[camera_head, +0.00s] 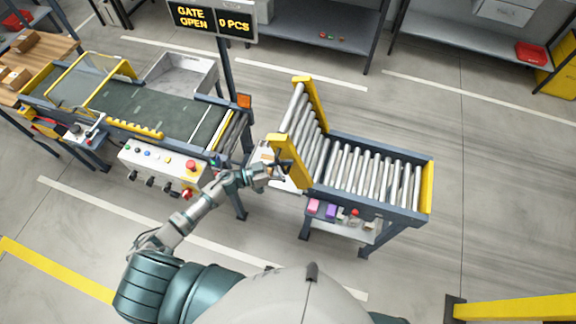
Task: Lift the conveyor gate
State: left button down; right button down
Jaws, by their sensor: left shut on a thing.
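The conveyor gate (312,130) is a roller section with yellow end parts, tilted steeply up at the left end of the roller conveyor (372,172). My left gripper (279,169) is at the gate's near yellow end and is shut on it; the fingers are small and partly hidden there. My left arm reaches up from the lower left. A display sign (212,20) above reads "GATE OPEN" and "0 PCS". My right gripper is not in view.
A belt conveyor (150,108) with a button panel (160,168) stands left, across a gap from the rollers. A grey bin (180,76) sits behind it. Shelves (320,38) line the back. A yellow barrier (515,308) is at lower right. Floor at right is clear.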

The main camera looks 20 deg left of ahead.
pick_arm(q)
jog(key=shift+a+n+t+h+b, duration=0.3)
jog(key=shift+h+b, duration=0.2)
jog(key=shift+b, duration=0.3)
jog(key=shift+s, duration=0.1)
jog(key=shift+a, duration=0.2)
jog(key=c, duration=1.4)
grip_release()
jog(key=shift+a+f, duration=0.1)
jog(key=shift+a, duration=0.15)
jog(key=shift+c, duration=0.2)
jog(key=shift+s+a, duration=0.1)
jog(key=shift+a, duration=0.35)
jog(key=shift+s+a, duration=0.1)
jog(key=shift+s, duration=0.05)
jog(key=v, duration=1.1)
jog(key=shift+s+f, duration=0.15)
jog(key=shift+s, duration=0.05)
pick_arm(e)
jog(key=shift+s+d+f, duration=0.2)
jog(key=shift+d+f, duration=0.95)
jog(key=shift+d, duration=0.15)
